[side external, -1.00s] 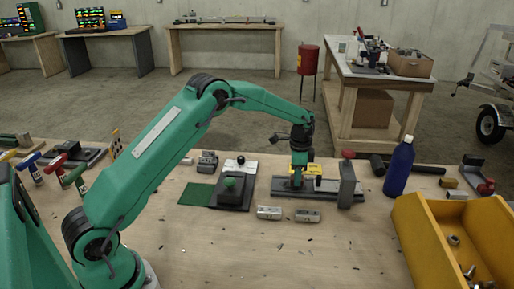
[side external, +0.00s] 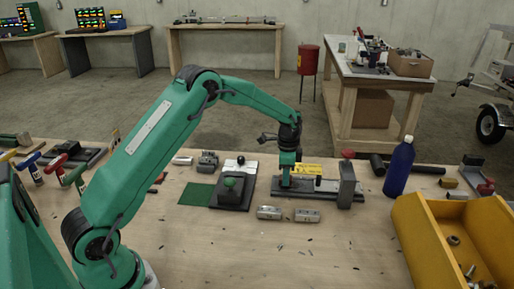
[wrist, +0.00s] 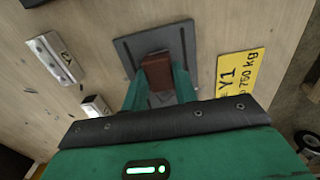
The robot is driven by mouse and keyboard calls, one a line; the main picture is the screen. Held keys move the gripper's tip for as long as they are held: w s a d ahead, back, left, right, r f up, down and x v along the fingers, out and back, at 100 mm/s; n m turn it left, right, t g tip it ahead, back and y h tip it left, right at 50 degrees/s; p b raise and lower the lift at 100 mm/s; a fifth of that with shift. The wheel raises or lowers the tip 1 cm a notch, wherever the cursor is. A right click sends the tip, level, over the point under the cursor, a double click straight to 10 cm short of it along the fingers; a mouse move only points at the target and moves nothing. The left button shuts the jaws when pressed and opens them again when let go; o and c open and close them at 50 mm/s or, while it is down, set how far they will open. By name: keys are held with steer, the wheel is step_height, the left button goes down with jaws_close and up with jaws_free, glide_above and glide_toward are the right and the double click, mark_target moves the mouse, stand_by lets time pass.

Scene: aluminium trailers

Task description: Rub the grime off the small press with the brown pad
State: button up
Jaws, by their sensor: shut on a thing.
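The small press appears to be the dark grey base (side external: 325,192) with an upright grey post (side external: 347,182) and red knob at its right end. Its base also shows in the wrist view (wrist: 185,36), from above. My gripper (side external: 286,182) points down over the left part of the base. In the wrist view its green fingers (wrist: 158,84) are shut on the brown pad (wrist: 156,68). The pad is low over the base; I cannot tell whether it touches. Grime is not clearly visible, and the gripper hides part of the base.
A yellow plate (side external: 309,168) lies behind the base. Two small metal blocks (side external: 268,212) (side external: 307,215) lie in front. A green-knobbed fixture (side external: 231,194) stands left, a blue bottle (side external: 399,168) right, and a yellow bin (side external: 425,235) front right. The front middle of the table is mostly clear.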

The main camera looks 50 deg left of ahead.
mark_target(298, 186)
steer(key=shift+s+a+f, duration=0.1)
steer(key=shift+s+a, duration=1.1)
steer(key=shift+f, duration=0.2)
steer(key=shift+w+d, duration=1.25)
steer(key=shift+d, duration=0.05)
steer(key=shift+w+d, duration=1.25)
steer(key=shift+w+d, duration=0.1)
steer(key=shift+d, duration=0.05)
